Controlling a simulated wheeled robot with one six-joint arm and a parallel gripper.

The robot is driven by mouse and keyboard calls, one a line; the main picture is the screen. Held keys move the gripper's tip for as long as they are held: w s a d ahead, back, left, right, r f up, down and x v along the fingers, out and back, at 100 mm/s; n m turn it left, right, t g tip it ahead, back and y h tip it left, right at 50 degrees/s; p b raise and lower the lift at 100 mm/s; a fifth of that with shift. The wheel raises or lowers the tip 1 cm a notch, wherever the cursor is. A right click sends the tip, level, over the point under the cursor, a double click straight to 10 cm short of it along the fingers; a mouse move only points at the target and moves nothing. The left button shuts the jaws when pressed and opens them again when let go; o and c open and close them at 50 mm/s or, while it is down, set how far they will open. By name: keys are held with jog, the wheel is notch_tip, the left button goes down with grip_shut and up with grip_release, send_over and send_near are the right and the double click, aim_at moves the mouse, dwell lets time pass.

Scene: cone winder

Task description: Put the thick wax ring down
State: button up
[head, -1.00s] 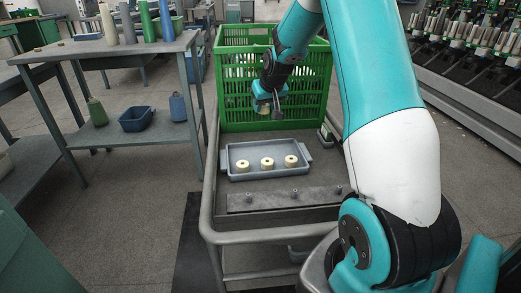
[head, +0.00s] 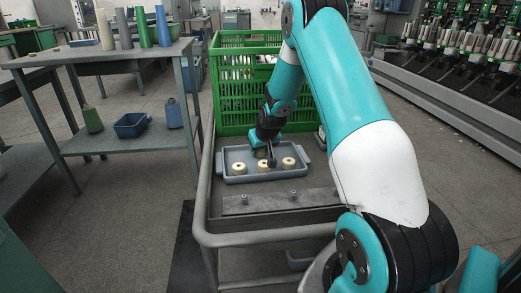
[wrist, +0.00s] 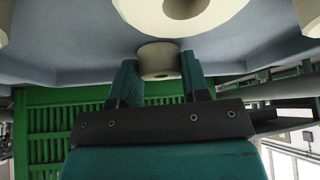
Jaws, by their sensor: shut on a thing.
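My gripper (wrist: 158,82) is shut on a cream wax ring (wrist: 158,64), which sits between its two teal fingers in the wrist view. In the head view my gripper (head: 263,150) is low over the back part of the grey tray (head: 232,151), behind the middle ring. The held ring is mostly hidden there. Three cream rings stand in a row in the tray: left (head: 239,169), middle (head: 263,166) and right (head: 288,162). One of them looms large in the wrist view (wrist: 186,14). I cannot tell whether the held ring touches the tray floor.
The tray stands on a grey cart (head: 300,229). A tall green crate (head: 232,100) is close behind the tray. A metal strip with pegs (head: 265,200) lies in front. A table with yarn cones (head: 122,55) is at left, and the winder (head: 470,65) at right.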

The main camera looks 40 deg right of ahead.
jog(key=o, duration=1)
jog(key=p+v, duration=0.3)
jog(key=v, duration=0.9)
jog(key=s+a+r+n+g+y, duration=0.1)
jog(key=s+a+r+n+y, duration=0.15)
jog(key=a, duration=0.65)
jog(key=s+a+r+n+y, duration=0.15)
jog(key=a+r, duration=0.25)
jog(key=a, duration=0.4)
jog(key=s+a+r+n+g+y, duration=0.1)
jog(key=s+a+r+n, duration=0.15)
jog(key=a, duration=0.65)
jog(key=s+a+r+n+g, duration=0.1)
jog(key=s+a, duration=0.2)
jog(key=s, duration=0.3)
jog(key=s+a+r+n+g, duration=0.1)
jog(key=s+a+n, duration=0.1)
jog(key=s+a, duration=0.2)
jog(key=s+a+r+n+g+y, duration=0.1)
jog(key=s+a, duration=0.3)
jog(key=s, duration=0.5)
jog(key=shift+s+r+n+g, duration=0.2)
jog(key=shift+r+n+g, duration=0.15)
jog(key=shift+r, duration=0.15)
